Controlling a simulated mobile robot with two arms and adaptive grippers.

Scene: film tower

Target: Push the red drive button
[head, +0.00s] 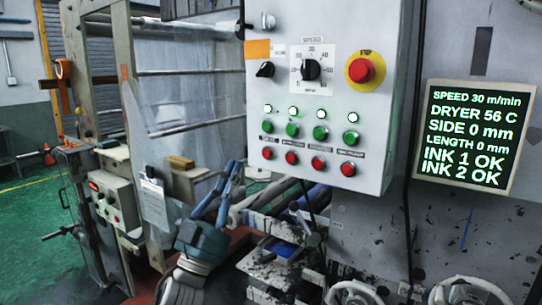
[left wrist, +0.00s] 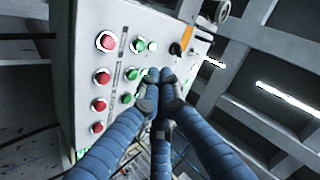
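A row of red buttons runs along the bottom of the grey control panel (head: 345,105). The leftmost red button (head: 267,153) sits under a green one; the label between them is too small to read surely, so I cannot confirm which is drive. In the left wrist view, turned sideways, the leftmost red button (left wrist: 105,41) is uppermost. My left gripper (head: 235,165) is left of and below the panel, blue fingers pointing up, apart from the buttons. In the wrist view its fingertips (left wrist: 160,88) are drawn together with nothing between them. My right gripper is out of view.
A red emergency-type button (head: 361,70) on a yellow disc and a black speed knob (head: 310,69) sit higher on the panel. A display (head: 465,138) stands to the right. Rollers and frames (head: 285,195) lie below the panel. Open floor (head: 35,225) shows far left.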

